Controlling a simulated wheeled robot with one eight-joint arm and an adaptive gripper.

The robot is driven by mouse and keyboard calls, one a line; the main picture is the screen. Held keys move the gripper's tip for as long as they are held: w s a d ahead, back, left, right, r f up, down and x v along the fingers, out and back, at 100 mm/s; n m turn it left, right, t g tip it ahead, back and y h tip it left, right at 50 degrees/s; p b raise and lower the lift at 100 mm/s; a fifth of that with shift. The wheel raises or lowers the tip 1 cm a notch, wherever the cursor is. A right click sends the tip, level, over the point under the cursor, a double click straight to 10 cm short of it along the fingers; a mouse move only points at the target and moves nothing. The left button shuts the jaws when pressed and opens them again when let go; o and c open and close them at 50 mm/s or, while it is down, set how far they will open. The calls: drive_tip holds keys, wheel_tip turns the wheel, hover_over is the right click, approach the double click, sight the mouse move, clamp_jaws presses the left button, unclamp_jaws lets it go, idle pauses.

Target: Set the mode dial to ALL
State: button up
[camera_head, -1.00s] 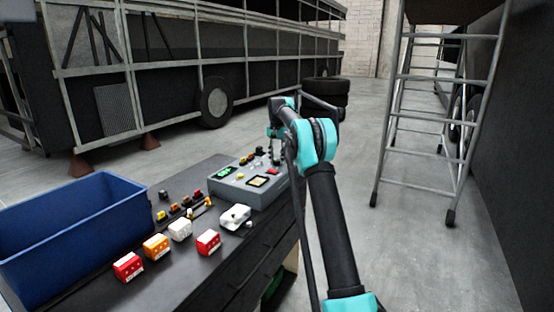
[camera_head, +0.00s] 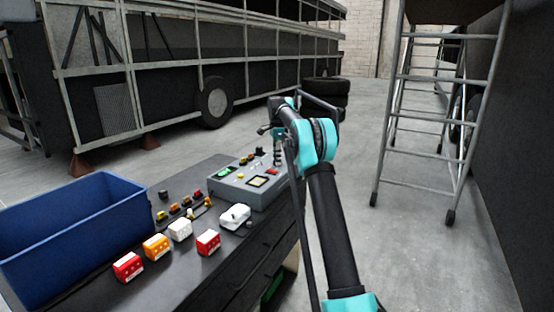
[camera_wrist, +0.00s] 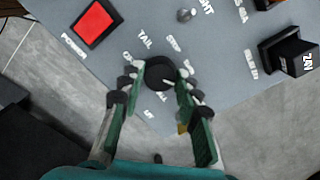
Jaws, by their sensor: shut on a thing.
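The mode dial (camera_wrist: 160,73) is a round black knob on the grey control box, with small labels around it in the wrist view. TAIL and STOP read above it; the labels nearer my fingers are partly covered. My gripper (camera_wrist: 158,88) has one green-padded finger on each side of the dial and is shut on it. The dial's pointer is hard to make out, so its setting cannot be told. In the head view the control box (camera_head: 238,194) stands at the far end of the bench and my gripper (camera_head: 278,160) is over its right rear part.
A red POWER button (camera_wrist: 95,24) and a black switch block (camera_wrist: 290,50) flank the dial. The bench also carries a blue bin (camera_head: 75,235), red, orange and white blocks (camera_head: 156,247), and a white part (camera_head: 235,216). A ladder (camera_head: 430,110) stands right of my arm.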

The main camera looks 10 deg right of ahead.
drive_tip(key=m, duration=0.6)
drive_tip(key=shift+m, duration=0.3)
drive_tip(key=m, duration=0.6)
drive_tip(key=shift+m, duration=0.3)
drive_tip(key=o, duration=1.2)
drive_tip(key=shift+c, duration=0.2)
wheel_tip(320, 180, up, 12)
